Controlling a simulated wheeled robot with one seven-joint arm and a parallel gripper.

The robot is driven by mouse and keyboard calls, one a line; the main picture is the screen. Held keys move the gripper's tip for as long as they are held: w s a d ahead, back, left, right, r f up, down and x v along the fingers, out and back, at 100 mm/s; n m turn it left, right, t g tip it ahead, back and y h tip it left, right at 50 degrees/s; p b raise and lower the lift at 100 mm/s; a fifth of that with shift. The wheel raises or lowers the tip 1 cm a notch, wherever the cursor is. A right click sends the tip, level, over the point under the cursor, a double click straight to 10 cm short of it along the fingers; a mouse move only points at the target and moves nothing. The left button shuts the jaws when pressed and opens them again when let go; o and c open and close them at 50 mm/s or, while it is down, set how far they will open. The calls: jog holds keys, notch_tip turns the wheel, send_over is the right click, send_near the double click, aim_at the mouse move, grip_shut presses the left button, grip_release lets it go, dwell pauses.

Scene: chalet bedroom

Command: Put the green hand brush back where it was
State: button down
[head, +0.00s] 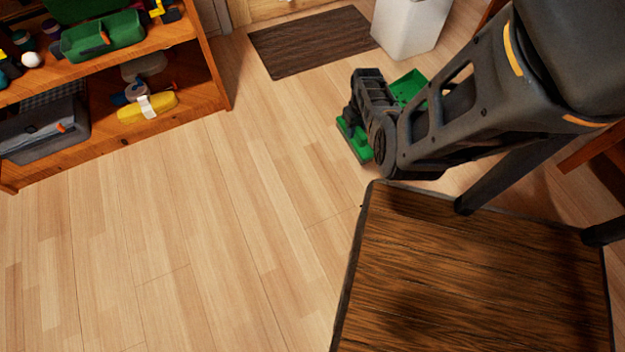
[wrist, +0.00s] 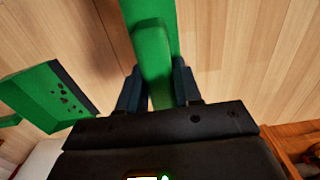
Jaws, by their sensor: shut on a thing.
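The green hand brush (head: 358,142) is held in my gripper (head: 356,118), low over the floor in the head view. In the wrist view the brush's green handle (wrist: 152,55) runs between the two dark fingers of my gripper (wrist: 157,88), which are shut on it. A green dustpan (head: 408,87) lies just behind and to the right of my gripper, partly hidden by my arm. In the wrist view the dustpan (wrist: 40,95) is at the left, apart from the brush, with dark specks in it.
A white bin (head: 408,28) stands behind the dustpan, beside a dark mat (head: 305,42). A wooden shelf (head: 190,95) at the left holds a green case, a yellow item and a grey box. A dark wood surface (head: 470,270) with black posts fills the lower right. Middle floor is clear.

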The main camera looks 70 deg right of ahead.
jog(key=w+a+f+b, duration=0.2)
jog(key=a+f, duration=0.1)
jog(key=w+a+f+b, duration=0.2)
jog(key=w+a+f, duration=0.1)
jog(key=a+f, duration=0.1)
jog(key=w+a+f+b, duration=0.2)
jog(key=a+f+b, duration=0.1)
jog(key=f, duration=0.1)
jog(key=shift+w+a, duration=0.25)
jog(key=shift+w, duration=0.05)
jog(key=shift+r, duration=0.15)
jog(key=c, duration=0.8)
grip_release()
